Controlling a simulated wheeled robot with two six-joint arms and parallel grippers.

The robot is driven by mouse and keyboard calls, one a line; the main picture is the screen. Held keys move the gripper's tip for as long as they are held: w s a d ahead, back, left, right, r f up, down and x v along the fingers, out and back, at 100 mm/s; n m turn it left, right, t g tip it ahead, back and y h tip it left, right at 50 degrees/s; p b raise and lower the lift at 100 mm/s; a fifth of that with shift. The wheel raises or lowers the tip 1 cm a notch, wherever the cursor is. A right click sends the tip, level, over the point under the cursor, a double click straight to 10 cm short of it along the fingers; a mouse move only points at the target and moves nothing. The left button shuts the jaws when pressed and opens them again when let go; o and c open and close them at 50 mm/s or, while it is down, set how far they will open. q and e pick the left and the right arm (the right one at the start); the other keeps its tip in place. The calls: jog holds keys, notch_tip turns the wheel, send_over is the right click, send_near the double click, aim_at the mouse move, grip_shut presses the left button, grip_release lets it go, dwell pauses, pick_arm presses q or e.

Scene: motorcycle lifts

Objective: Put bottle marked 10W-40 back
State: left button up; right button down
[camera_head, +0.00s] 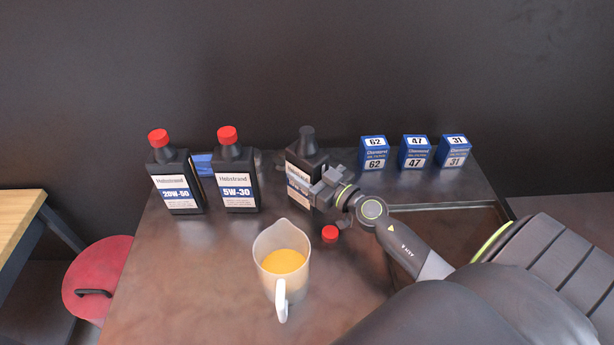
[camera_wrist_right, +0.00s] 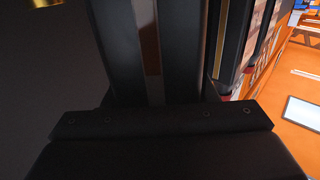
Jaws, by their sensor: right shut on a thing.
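A black oil bottle (camera_head: 304,160) without a red cap stands upright at the back middle of the table in the head view. Its neck is bare and black. Its white and blue label is partly hidden by my right gripper (camera_head: 322,189), so I cannot read the marking. My right gripper is shut on this bottle from its right side. A loose red cap (camera_head: 330,234) lies on the table in front of it. My left gripper is not in view.
Capped bottles marked 20W-50 (camera_head: 176,180) and 5W-30 (camera_head: 236,177) stand to the left. A jug (camera_head: 265,243) with yellow-orange liquid stands in front. Blue boxes 62 (camera_head: 373,153), 47 (camera_head: 414,152) and 31 (camera_head: 454,151) stand back right. The table (camera_head: 160,270) is clear at front left.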

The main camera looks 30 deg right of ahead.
jog(key=shift+r, duration=0.15)
jog(key=shift+f, duration=0.2)
jog(key=c, duration=0.6)
grip_release()
jog(key=shift+r, duration=0.1)
jog(key=b+v, duration=0.2)
jog(key=v, duration=0.5)
jog(key=shift+s, duration=0.3)
